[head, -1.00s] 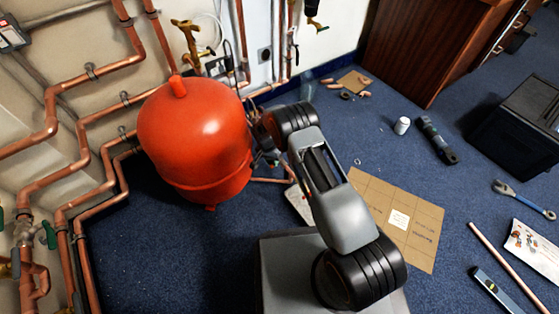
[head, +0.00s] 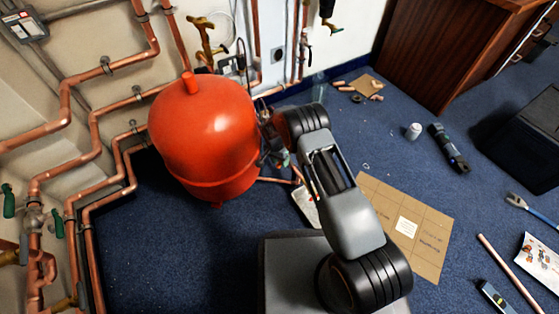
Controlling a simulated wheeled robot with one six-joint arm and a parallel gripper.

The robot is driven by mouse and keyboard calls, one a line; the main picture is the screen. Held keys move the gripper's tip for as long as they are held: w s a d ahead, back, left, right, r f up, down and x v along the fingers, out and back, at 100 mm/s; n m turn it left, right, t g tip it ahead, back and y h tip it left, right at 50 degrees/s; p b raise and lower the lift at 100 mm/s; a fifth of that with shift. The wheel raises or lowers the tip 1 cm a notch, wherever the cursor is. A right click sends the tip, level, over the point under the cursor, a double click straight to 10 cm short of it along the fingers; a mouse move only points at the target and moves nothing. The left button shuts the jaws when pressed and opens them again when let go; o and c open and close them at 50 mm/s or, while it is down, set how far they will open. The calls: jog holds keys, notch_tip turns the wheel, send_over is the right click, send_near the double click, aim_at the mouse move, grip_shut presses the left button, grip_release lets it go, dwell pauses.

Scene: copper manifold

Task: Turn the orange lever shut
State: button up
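I cannot make out an orange lever in the head view. A large orange-red tank (head: 203,145) stands on the floor by the pipework, left of my arm. My arm reaches away from me, and its far end is beside the tank's right side. What seems to be my gripper (head: 272,153) is small, dark and mostly hidden behind my arm and the tank. I cannot see its fingers or whether it touches anything. Green-handled valves (head: 57,223) sit on the copper pipes at the lower left.
Copper pipes (head: 100,150) run along the left wall. A brass valve (head: 205,38) is behind the tank. A cardboard sheet (head: 428,255), a white cup (head: 413,131) and a dark torch-like tool (head: 450,148) lie to the right. A wooden cabinet (head: 440,45) stands at the back.

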notch_tip(320, 180, up, 12)
jog(key=w+a+p, duration=0.1)
jog(key=a+p, duration=0.1)
jog(key=p, duration=0.2)
dwell(0.4)
jog(key=shift+w+f, duration=0.1)
jog(key=shift+c, duration=0.3)
